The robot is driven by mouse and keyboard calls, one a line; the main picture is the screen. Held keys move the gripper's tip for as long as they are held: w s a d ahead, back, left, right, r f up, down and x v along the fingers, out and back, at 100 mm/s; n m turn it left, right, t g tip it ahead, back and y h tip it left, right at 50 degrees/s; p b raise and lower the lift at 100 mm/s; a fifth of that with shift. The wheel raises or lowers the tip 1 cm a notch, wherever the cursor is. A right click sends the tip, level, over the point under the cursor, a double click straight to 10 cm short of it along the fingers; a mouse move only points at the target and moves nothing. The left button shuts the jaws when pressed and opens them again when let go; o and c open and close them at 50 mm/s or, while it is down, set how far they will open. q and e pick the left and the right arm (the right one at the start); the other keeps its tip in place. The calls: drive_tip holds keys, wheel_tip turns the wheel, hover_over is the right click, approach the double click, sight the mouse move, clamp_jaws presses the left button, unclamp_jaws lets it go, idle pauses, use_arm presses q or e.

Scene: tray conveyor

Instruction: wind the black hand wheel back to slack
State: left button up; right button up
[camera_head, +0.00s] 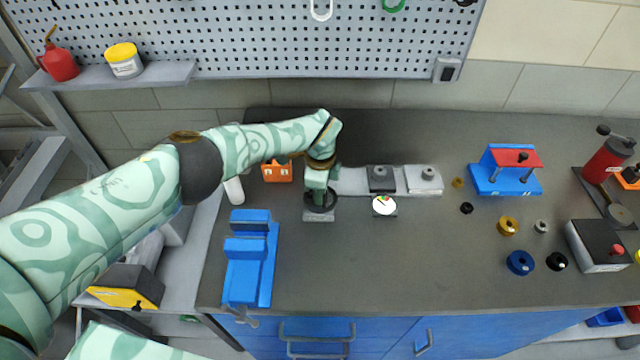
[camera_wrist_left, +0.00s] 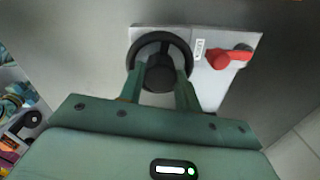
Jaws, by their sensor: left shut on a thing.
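The black hand wheel (camera_head: 320,209) sits on a small grey plate (camera_head: 318,217) near the left part of the bench. My left gripper (camera_head: 320,192) reaches down onto it from above and partly hides it. In the left wrist view, the wheel's ring (camera_wrist_left: 134,47) shows, and my left gripper's two fingers (camera_wrist_left: 160,82) lie inside it, one on each side of the dark hub, shut on the wheel. My right gripper is not in view.
A red lever (camera_wrist_left: 228,57) stands beside the wheel. A round dial gauge (camera_head: 383,205) lies right of it. A blue fixture (camera_head: 250,262) and an orange block (camera_head: 277,172) are to the left. Several small parts lie to the right. The bench's front middle is clear.

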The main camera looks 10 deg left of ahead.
use_arm(q)
drive_tip(key=n+p, duration=0.1)
drive_tip(key=n, duration=0.1)
drive_tip(key=shift+r+n, duration=0.1)
drive_tip(key=shift+n, duration=0.2)
drive_tip(key=shift+d+n+p, duration=0.1)
drive_tip(key=shift+n+p, duration=0.3)
drive_tip(key=shift+n, duration=1.2)
drive_tip(key=o, duration=1)
drive_tip(key=shift+c, duration=0.2)
wheel_tip(320, 180, up, 16)
drive_tip(key=p, duration=0.9)
drive_tip(key=shift+p, duration=0.3)
drive_tip(key=shift+s+d, duration=0.1)
